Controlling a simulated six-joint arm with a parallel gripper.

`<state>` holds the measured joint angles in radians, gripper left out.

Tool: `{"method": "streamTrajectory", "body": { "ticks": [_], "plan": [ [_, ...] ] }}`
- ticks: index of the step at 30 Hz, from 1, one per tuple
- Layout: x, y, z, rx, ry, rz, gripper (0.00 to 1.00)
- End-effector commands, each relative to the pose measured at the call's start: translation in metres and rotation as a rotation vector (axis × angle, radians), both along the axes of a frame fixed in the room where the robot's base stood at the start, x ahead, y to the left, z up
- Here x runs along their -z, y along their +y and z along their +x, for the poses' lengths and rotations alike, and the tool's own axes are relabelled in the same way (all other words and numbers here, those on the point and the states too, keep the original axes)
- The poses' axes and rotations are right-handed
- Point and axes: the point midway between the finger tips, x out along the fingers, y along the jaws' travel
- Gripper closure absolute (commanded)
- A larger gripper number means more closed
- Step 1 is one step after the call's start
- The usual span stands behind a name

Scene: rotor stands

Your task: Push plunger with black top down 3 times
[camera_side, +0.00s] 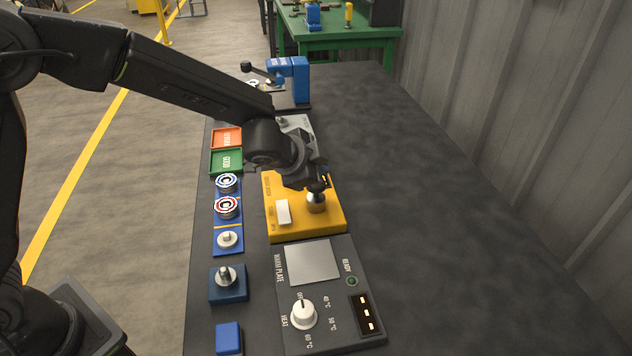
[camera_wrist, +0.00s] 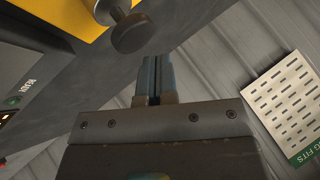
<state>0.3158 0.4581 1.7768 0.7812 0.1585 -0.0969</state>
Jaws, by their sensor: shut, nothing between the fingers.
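The plunger has a round black top (camera_side: 316,187) on a metal collar and stands upright on a yellow box (camera_side: 335,222) with a white rocker switch. In the wrist view the plunger's dark knob (camera_wrist: 132,34) is just ahead and to the left of my fingertips, with the yellow box (camera_wrist: 60,14) behind it. My gripper (camera_wrist: 156,60) is shut and empty, its fingers side by side. In the side view my wrist is over the yellow box, close to the plunger, and largely hides my fingers. I cannot tell whether they touch the knob.
A warm plate panel (camera_side: 345,268) with a white dial lies in front of the yellow box. Orange (camera_side: 226,138) and green (camera_side: 226,161) trays and ringed discs (camera_side: 227,183) line the left. A blue device (camera_side: 290,72) stands behind. The table's right side is clear.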

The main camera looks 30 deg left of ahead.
Motion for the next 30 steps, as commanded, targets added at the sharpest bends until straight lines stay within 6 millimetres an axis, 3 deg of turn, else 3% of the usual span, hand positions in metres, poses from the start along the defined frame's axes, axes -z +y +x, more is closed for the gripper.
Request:
{"method": "streamTrajectory", "body": {
  "ticks": [7,21,30],
  "plan": [
    [-0.005,0.000,0.000,-0.002,-0.002,-0.001,1.00],
    [-0.047,0.000,0.000,-0.001,-0.002,-0.001,1.00],
    [-0.050,0.000,0.000,0.001,-0.001,-0.001,1.00]
  ]
}}
